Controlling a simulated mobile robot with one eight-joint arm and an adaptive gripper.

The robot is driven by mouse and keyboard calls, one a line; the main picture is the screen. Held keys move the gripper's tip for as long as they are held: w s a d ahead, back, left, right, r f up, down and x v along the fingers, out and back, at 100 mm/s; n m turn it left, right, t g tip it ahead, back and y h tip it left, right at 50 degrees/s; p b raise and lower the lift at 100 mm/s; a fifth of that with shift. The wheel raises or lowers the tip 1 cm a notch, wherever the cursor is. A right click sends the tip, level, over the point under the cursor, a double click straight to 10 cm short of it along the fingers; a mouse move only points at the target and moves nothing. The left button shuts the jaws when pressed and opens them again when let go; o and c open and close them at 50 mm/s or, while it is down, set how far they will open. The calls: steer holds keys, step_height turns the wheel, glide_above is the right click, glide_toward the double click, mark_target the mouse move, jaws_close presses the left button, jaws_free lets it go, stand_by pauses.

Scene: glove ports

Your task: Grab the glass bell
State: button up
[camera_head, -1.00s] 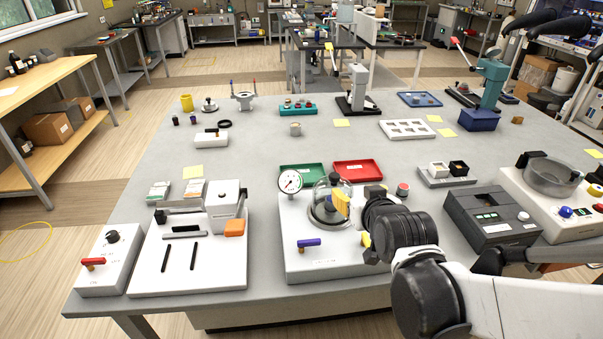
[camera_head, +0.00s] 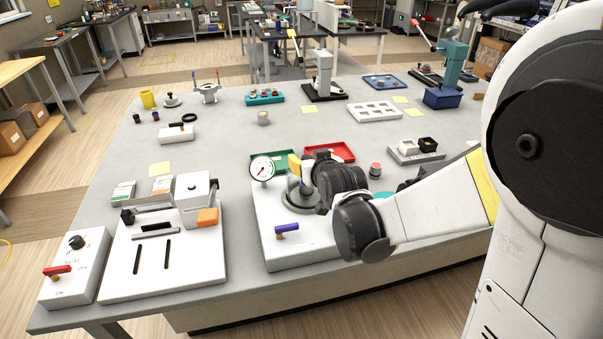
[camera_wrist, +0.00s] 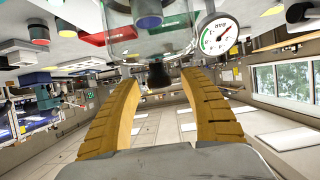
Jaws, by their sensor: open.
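The glass bell (camera_head: 293,190) stands on a dark round base on the white station (camera_head: 268,240). In the head view my gripper (camera_head: 296,167) is at its top and hides much of it. In the wrist view, which looks upside down, the clear glass bell (camera_wrist: 150,45) fills the top middle. Its dark knob (camera_wrist: 158,76) lies between the tips of my two yellow fingers. The fingers are apart, with a visible gap on each side of the knob. A pressure gauge (camera_head: 262,168) stands just left of the bell; it also shows in the wrist view (camera_wrist: 218,35).
A purple-handled valve (camera_head: 287,229) is at the station's front. Green (camera_head: 258,155) and red (camera_head: 343,151) trays lie behind it. A white press (camera_head: 193,195) stands to the left. A red-topped button (camera_head: 375,169) is to the right.

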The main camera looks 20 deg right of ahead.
steer(key=shift+w+f, duration=0.15)
steer(key=shift+w, duration=0.1)
steer(key=shift+s, duration=0.1)
steer(key=c, duration=1.1)
jaws_close()
steer(key=shift+r, duration=0.2)
